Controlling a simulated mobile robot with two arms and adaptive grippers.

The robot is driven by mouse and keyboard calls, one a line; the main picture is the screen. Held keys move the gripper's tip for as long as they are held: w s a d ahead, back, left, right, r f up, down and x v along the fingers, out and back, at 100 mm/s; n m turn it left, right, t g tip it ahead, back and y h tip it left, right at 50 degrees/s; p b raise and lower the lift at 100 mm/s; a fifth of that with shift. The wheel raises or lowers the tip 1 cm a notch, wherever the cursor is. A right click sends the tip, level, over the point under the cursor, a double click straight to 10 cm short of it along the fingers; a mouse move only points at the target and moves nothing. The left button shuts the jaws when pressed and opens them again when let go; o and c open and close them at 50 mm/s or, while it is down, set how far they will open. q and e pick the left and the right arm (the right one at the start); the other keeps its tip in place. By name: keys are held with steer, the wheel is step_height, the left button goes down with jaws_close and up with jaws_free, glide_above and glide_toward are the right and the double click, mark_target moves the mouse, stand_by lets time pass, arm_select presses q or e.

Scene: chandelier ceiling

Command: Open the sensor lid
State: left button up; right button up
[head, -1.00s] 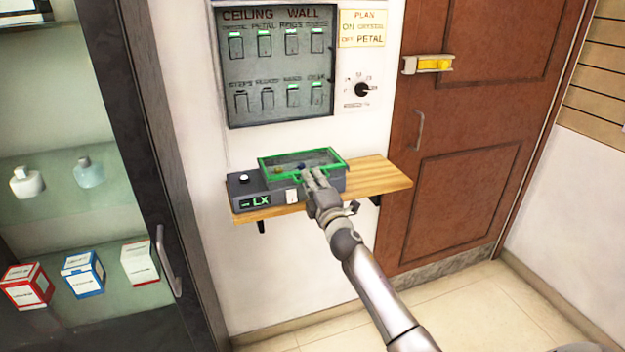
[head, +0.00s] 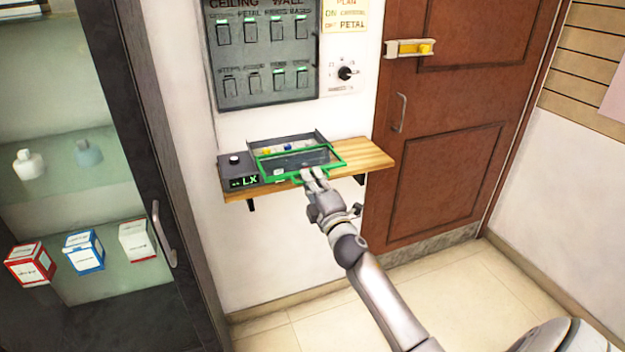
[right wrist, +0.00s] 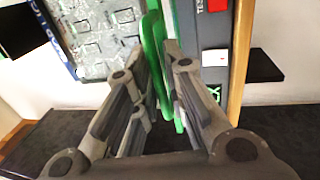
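The sensor box (head: 318,139) is dark grey and sits on a wooden wall shelf. Its lid (head: 312,158) is a clear pane in a green frame, drawn toward me so the back of the box is uncovered. Small yellow and blue parts show inside. My right gripper (head: 312,175) is at the lid's front edge. In the right wrist view, its fingers (right wrist: 163,75) lie close on both sides of the green frame (right wrist: 153,35) and appear closed on it. The exact contact is partly hidden by the fingers. My left gripper is out of view.
The lit LX display unit (head: 243,182) adjoins the box on the left. The wooden shelf (head: 365,155) is bare to the right. A switch panel (head: 262,60) and a knob (head: 346,72) are on the wall above. A glass cabinet stands left, a brown door (head: 440,150) right.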

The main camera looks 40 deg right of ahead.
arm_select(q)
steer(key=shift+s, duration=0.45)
arm_select(e)
steer(key=v, duration=1.2)
steer(key=shift+f, duration=0.1)
steer(key=s+a+f+m+g+y, duration=0.1)
steer(key=s+a+f+m+g, duration=0.15)
steer(key=f, duration=1.05)
steer(key=s+a+f+m+g+y, duration=0.1)
steer(key=s+a+f+m+g, duration=0.15)
steer(key=f, duration=0.95)
steer(key=s+a+f+m+g+y, duration=0.1)
steer(key=s+a+f+g, duration=0.2)
steer(key=f, duration=1)
steer(key=s+a+f+m+g+y, duration=0.1)
steer(key=s+a+f+m+g, duration=0.15)
steer(key=s+f, duration=0.6)
steer(key=s+a+f+m+g, duration=0.2)
steer(key=s+f+g, duration=0.2)
steer(key=s+f, duration=0.5)
steer(key=s+a+f+m+g, duration=0.1)
steer(key=s+f+g, duration=0.1)
steer(key=s, duration=0.7)
steer(key=s+a+f+m+g, duration=0.1)
steer(key=s+f+g, duration=0.1)
steer(key=s, duration=0.8)
steer(key=shift+s+a+f+y, duration=0.15)
steer(key=shift+a+f+y, duration=0.25)
steer(key=shift+f, duration=0.5)
